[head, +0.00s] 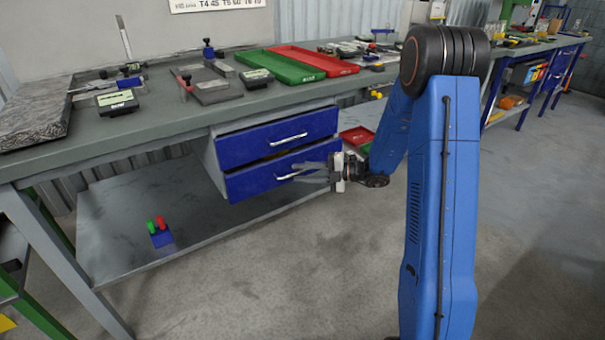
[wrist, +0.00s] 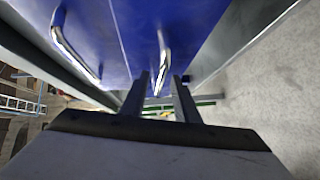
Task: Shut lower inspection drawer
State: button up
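The lower inspection drawer (head: 245,184) is a blue front with a pale bar handle, under the bench. It stands slightly proud of the upper blue drawer (head: 240,148), with a dark gap along its top edge. My gripper (head: 300,172) is at the lower handle, its fingers pointing left along the drawer front and partly covering the handle. In the wrist view, my gripper's two fingers (wrist: 160,76) are apart, and the lower drawer's handle (wrist: 163,50) shows between them. I cannot tell whether either finger touches it. The upper drawer's handle (wrist: 72,45) is at the left there.
The grey bench top (head: 165,120) above carries tools and green (head: 280,67) and red (head: 315,60) trays. A lower shelf (head: 115,235) holds a small blue block with red and green pegs (head: 160,232). Open floor (head: 300,270) lies in front of the drawers.

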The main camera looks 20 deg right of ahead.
grip_shut()
jog(key=shift+w+a, duration=0.3)
jog(key=shift+w, duration=0.65)
jog(key=shift+w+a, duration=0.25)
jog(key=shift+w, duration=0.65)
grip_release()
jog(key=shift+w, duration=0.1)
jog(key=v, duration=1.7)
jog(key=shift+r, duration=0.15)
jog(key=shift+d, duration=0.15)
